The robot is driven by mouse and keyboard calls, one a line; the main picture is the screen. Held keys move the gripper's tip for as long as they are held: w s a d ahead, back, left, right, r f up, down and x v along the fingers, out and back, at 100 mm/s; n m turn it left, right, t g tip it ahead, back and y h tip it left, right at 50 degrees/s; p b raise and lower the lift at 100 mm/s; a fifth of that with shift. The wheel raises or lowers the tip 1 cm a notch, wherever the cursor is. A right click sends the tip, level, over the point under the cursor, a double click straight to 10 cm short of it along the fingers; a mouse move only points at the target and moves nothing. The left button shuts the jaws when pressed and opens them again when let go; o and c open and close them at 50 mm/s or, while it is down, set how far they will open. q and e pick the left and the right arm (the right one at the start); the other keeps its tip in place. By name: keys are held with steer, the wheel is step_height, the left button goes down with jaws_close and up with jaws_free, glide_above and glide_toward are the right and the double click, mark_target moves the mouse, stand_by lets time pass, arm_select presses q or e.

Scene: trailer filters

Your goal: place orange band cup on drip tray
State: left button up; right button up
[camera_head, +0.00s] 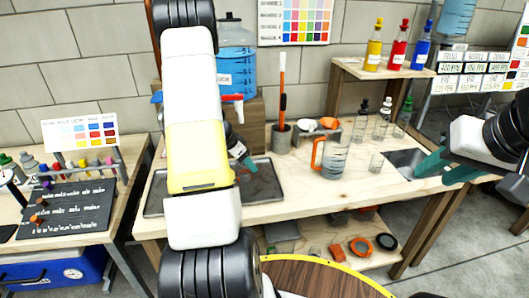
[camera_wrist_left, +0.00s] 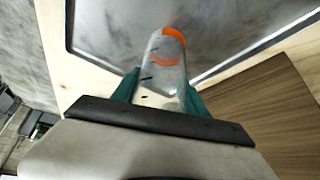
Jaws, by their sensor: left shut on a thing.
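In the left wrist view, my left gripper (camera_wrist_left: 160,92) has its teal fingers shut on a clear cup with an orange band (camera_wrist_left: 165,58). The cup points away from the palm, over the grey metal drip tray (camera_wrist_left: 105,30). I cannot tell whether it touches the tray. In the head view, the drip tray (camera_head: 262,186) lies on the wooden bench, and my left gripper (camera_head: 245,163) is above it, partly behind my arm. The cup is not clear in that view. My right gripper (camera_head: 446,168) is at the right, by the bench end, its teal fingers apart and empty.
A blue water jug (camera_head: 237,60) with a tap stands behind the tray. The bench front between tray and pitcher is clear.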

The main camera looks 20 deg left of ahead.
arm_select(q)
steer(key=o, duration=1.3)
steer(key=shift+r, duration=0.2)
steer(key=v, duration=1.2)
steer(key=shift+f, duration=0.1)
